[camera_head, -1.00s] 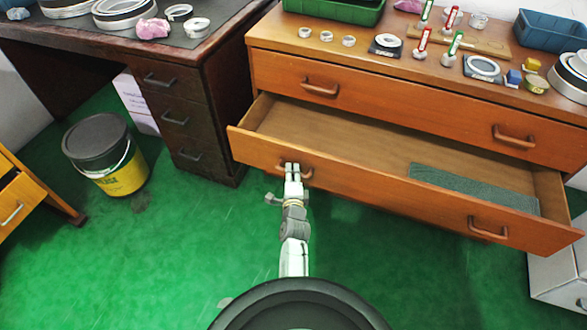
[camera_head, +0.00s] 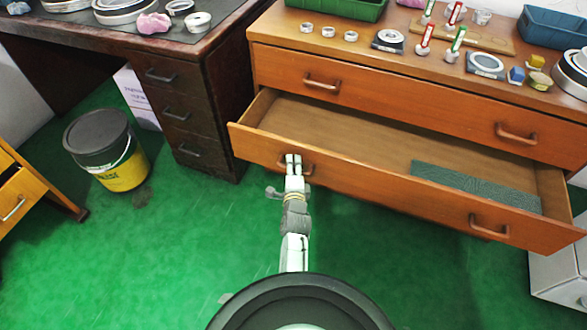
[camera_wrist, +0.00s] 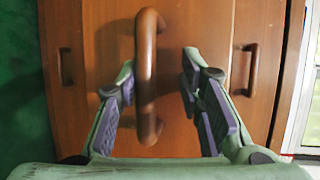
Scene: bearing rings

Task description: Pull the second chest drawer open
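The wooden chest (camera_head: 400,100) stands at the right in the head view. Its second drawer (camera_head: 380,195) is pulled well out, with its inside visible. The drawer's front has a left handle, partly hidden by my gripper, and a right handle (camera_head: 488,228). My gripper (camera_head: 293,160) is at the left handle. In the wrist view, a curved brown handle (camera_wrist: 147,75) stands between the spread fingers of my gripper (camera_wrist: 160,75). A gap shows at the right finger; the left finger is close to the handle, and contact is unclear.
A dark green textured mat (camera_head: 475,188) lies in the drawer. The top drawer (camera_head: 410,105) is shut. Rings, red and green pieces and bins stand on the chest top. A dark desk (camera_head: 190,110) and a bucket (camera_head: 105,150) are to the left. Green floor is clear in front.

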